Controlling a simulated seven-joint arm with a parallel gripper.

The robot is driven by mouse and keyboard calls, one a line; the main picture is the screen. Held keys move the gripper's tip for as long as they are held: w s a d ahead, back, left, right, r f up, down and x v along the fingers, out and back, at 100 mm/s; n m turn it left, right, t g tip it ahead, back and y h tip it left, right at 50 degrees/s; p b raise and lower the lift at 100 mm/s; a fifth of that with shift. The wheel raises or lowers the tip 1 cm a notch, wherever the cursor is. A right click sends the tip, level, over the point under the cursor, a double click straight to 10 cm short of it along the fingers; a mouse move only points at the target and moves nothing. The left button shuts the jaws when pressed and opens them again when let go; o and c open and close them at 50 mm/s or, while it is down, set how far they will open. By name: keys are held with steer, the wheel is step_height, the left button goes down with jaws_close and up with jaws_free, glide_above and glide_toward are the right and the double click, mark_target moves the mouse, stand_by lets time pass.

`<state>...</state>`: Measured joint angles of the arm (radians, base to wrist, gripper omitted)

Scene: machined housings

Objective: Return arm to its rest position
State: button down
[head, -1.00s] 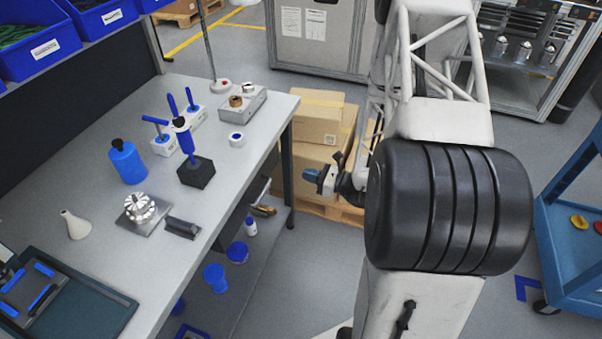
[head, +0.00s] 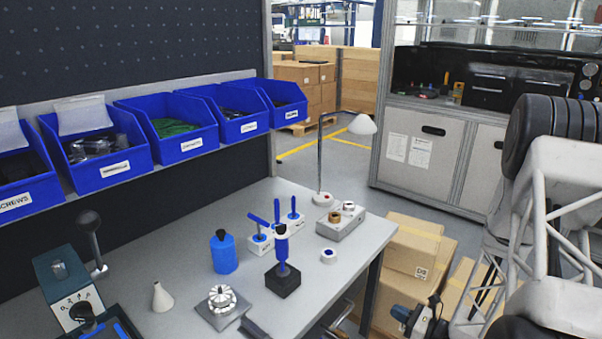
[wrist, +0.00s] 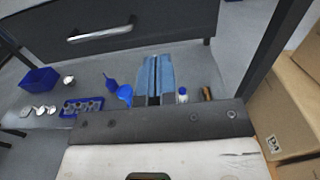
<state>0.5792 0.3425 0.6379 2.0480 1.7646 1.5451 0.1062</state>
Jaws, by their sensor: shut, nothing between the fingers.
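My gripper (head: 402,314) is low at the bottom right of the head view, beyond the bench's right edge and in front of the cardboard boxes. In the wrist view its two blue fingers (wrist: 157,78) are together with nothing between them. They point toward the area under the bench, apart from any object. My white lattice arm fills the right side of the head view, partly cut off by the frame.
The bench (head: 190,318) holds a blue bottle (head: 224,253), a black block with a blue tool (head: 283,280) and a lamp (head: 361,125). Cardboard boxes (head: 415,250) stand close by. The wrist view shows a drawer handle (wrist: 100,30) and small parts below.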

steer(key=s+a+r+n+g+h, duration=0.1)
steer(key=s+a+r+n+g, duration=0.45)
steer(key=a+r+n, duration=0.35)
steer(key=s+a+r+n+g, duration=0.5)
steer(key=a+r+g, duration=0.2)
steer(key=r, duration=0.4)
steer(key=s+r+n+t+h, duration=0.2)
steer(key=s+r+n+h, duration=1)
steer(key=s+r, duration=0.4)
steer(key=shift+s+a+r+n, duration=0.25)
steer(key=shift+s+r+n, duration=0.05)
steer(key=shift+s, duration=0.5)
